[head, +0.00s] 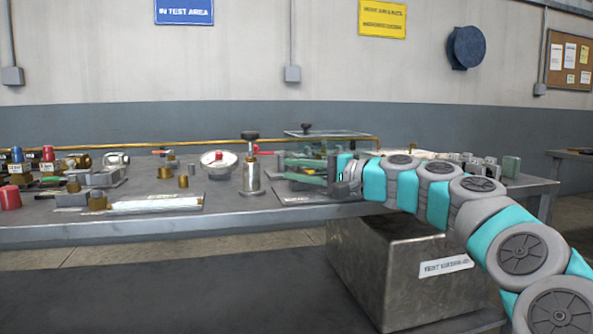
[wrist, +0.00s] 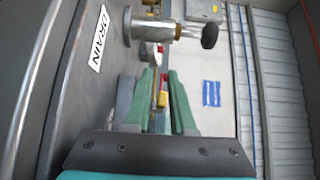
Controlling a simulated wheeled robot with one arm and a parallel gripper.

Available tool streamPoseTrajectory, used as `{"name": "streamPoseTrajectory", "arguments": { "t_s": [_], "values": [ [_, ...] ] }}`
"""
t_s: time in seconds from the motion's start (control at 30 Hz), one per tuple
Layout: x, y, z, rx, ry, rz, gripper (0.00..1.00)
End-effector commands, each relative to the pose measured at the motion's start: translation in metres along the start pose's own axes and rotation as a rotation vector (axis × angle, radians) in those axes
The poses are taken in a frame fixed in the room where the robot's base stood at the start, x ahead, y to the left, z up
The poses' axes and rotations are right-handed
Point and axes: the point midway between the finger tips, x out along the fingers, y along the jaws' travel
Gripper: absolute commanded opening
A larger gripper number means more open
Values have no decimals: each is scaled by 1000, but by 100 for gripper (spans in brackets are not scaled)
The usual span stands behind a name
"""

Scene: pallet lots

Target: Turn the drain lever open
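A white DRAIN label (wrist: 97,38) lies on the dark bench top in the wrist view. Beside it stands a metal post with a black knob (wrist: 209,36); what looks like the same post (head: 251,177) is upright in the head view. A small red handle (head: 263,152) shows just behind that post; I cannot tell for certain that it is the drain lever. My gripper (wrist: 159,76), with green fingers, points at the post with its fingers apart. Its fingers (head: 303,170) are right of the post in the head view. A thin brownish rod and a yellow piece (wrist: 162,99) show in the finger gap; contact is unclear.
A round white dial (head: 218,160) stands left of the post. Brass fittings, red and blue caps and a white strip fill the bench's left side. A clear panel (head: 325,134) is behind my gripper. A metal box (head: 400,270) stands below the bench.

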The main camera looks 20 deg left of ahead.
Motion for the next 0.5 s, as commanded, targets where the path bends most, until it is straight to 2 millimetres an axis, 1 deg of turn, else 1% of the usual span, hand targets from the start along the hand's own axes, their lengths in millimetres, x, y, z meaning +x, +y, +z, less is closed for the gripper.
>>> {"name": "streamPoseTrajectory", "arguments": {
  "t_s": [0.13,0.23,0.5],
  "values": [
    [-1,0,0,0,0,0,22],
    [-8,-1,0,0,1,-2,22],
    [-50,-1,0,1,1,-1,22]
  ]
}}
